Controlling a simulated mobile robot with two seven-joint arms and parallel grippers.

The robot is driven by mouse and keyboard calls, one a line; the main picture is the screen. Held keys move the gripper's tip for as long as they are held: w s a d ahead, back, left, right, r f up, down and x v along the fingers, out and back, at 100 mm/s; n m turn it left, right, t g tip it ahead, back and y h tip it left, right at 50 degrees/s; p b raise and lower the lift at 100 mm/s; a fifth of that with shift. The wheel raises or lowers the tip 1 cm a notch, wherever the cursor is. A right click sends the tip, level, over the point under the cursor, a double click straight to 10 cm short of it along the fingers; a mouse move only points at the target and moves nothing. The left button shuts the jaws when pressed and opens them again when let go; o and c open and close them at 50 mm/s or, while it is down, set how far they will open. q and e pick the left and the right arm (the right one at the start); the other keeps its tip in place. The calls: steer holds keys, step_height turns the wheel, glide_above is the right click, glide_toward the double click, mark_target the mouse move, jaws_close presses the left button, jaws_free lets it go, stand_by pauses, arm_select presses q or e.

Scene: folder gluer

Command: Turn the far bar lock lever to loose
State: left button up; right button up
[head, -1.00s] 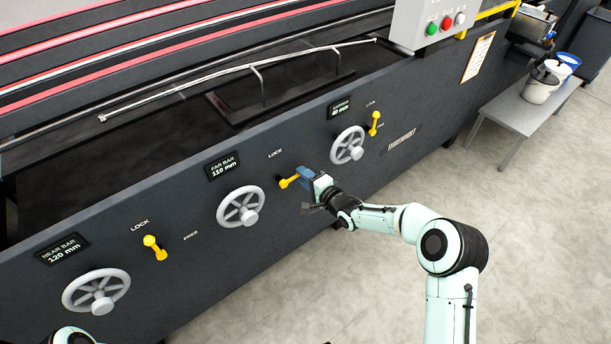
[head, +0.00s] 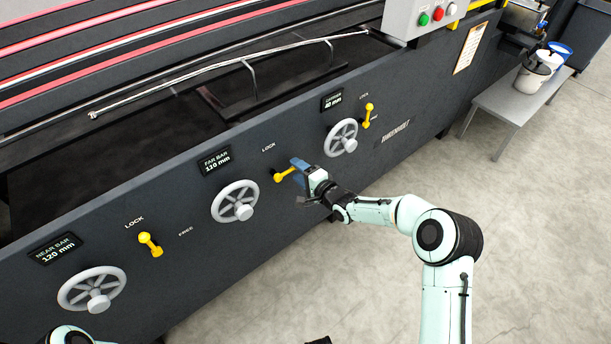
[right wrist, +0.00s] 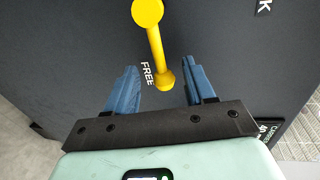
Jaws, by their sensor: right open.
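The far bar lock lever (head: 284,175) is a yellow handle with rounded ends on the dark machine panel, right of the far bar handwheel (head: 235,202). In the right wrist view the lever (right wrist: 156,45) runs from the top edge down to a small end beside the FREE label (right wrist: 147,74). My right gripper (head: 299,167) is at the lever's right end. In the right wrist view its blue fingers (right wrist: 164,80) are open, one on each side of the lever's lower end, with gaps visible. My left gripper is out of view.
The near bar lever (head: 150,244) and handwheel (head: 92,289) are at left. Another yellow lever (head: 367,116) and handwheel (head: 341,138) are at right. A grey table (head: 497,108) with buckets stands at far right. The floor in front is clear.

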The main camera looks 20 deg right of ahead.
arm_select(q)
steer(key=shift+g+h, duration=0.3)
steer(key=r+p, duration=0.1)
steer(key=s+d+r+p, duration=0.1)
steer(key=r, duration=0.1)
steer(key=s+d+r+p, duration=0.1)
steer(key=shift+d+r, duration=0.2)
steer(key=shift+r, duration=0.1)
arm_select(e)
steer(key=v, duration=1.3)
